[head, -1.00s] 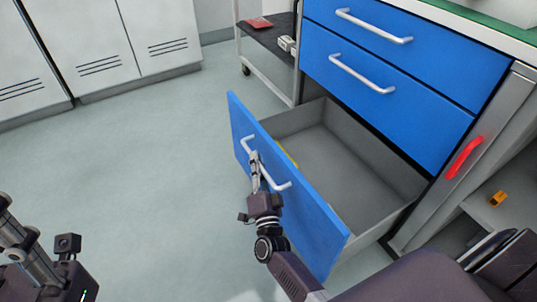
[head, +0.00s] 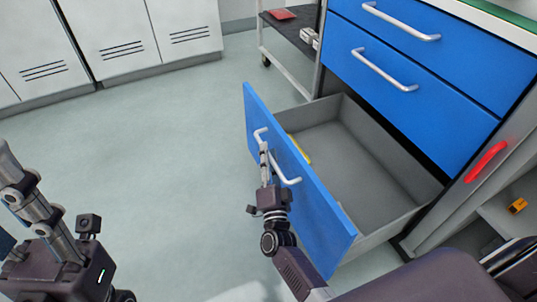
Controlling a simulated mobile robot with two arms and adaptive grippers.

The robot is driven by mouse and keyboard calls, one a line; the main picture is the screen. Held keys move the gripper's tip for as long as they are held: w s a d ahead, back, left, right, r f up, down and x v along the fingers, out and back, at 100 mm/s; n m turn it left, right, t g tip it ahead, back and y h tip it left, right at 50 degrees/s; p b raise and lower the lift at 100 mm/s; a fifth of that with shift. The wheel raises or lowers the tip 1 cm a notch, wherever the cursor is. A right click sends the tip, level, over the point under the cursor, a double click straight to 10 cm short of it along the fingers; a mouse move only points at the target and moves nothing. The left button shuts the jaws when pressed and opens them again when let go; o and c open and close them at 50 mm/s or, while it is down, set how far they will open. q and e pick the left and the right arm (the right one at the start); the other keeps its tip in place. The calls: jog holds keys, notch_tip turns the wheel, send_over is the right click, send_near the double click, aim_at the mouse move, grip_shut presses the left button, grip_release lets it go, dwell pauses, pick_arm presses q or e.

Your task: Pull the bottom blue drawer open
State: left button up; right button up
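The bottom blue drawer (head: 318,222) of the cabinet is pulled well out, and its grey inside (head: 360,165) shows. Its silver bar handle (head: 291,181) is on the blue front. My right gripper (head: 264,150) is at the handle's middle, with its slim fingers closed around the bar as far as I can see; the fingers partly hide it. My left gripper (head: 30,205) is at the lower left, far from the drawer. Its fingertips are cut off by the picture's edge, so its opening cannot be judged.
Two shut blue drawers (head: 430,112) are above. A yellow object (head: 300,149) lies in the open drawer by the front. A red handle (head: 486,161) is on the right. A cart (head: 287,66) stands behind. The floor left of the drawer is clear.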

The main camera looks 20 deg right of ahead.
jog(key=shift+s, duration=0.1)
jog(key=v, duration=1.2)
